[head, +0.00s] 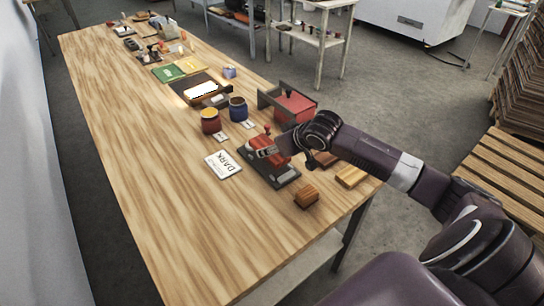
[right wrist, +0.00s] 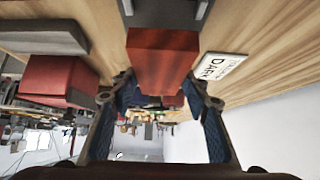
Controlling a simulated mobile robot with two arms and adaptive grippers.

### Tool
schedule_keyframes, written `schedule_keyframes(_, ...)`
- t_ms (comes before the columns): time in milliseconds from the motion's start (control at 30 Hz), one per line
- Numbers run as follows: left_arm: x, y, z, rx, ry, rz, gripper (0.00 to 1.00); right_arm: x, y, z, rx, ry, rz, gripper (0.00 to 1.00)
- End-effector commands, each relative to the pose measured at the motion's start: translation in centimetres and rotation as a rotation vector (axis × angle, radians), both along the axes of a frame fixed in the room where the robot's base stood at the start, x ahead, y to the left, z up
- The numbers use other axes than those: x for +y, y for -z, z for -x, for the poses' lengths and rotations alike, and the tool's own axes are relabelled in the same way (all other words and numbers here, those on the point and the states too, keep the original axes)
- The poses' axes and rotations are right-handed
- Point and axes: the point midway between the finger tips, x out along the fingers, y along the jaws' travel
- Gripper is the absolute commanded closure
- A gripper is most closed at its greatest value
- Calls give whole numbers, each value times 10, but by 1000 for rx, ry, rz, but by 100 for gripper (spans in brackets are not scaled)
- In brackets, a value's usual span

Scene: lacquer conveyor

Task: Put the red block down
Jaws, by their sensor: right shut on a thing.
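My right gripper (head: 283,146) comes in from the right over the near part of the table and is shut on a red block (head: 262,151). In the right wrist view the red block (right wrist: 162,62) sits between the two fingers (right wrist: 160,88). A dark flat fixture (head: 284,181) lies below the block in the head view. The gripper hides part of the block and fixture, so I cannot tell whether they touch. My left gripper is in neither view.
A white card reading DARK (head: 223,163) lies left of the fixture. Yellow-topped (head: 210,121) and blue (head: 238,109) pots stand behind. Wooden blocks (head: 306,197) lie at the near edge. The table's left side (head: 140,180) is clear.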

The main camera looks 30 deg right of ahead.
Motion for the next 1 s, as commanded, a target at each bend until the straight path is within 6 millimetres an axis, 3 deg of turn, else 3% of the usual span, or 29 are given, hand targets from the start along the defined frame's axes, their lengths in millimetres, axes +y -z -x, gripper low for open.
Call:
schedule_keyframes(267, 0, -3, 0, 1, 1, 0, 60, 1, 38, 1, 2, -1, -1, 88)
schedule_keyframes(600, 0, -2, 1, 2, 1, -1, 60, 0, 41, 0, 1, 0, 0, 88)
schedule_keyframes(633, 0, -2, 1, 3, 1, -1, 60, 0, 42, 1, 2, -1, 1, 55)
schedule_keyframes(767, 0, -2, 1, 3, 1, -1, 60, 0, 41, 1, 2, -1, 1, 41)
schedule_keyframes(1000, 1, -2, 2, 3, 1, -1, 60, 0, 41, 1, 2, -1, 1, 40)
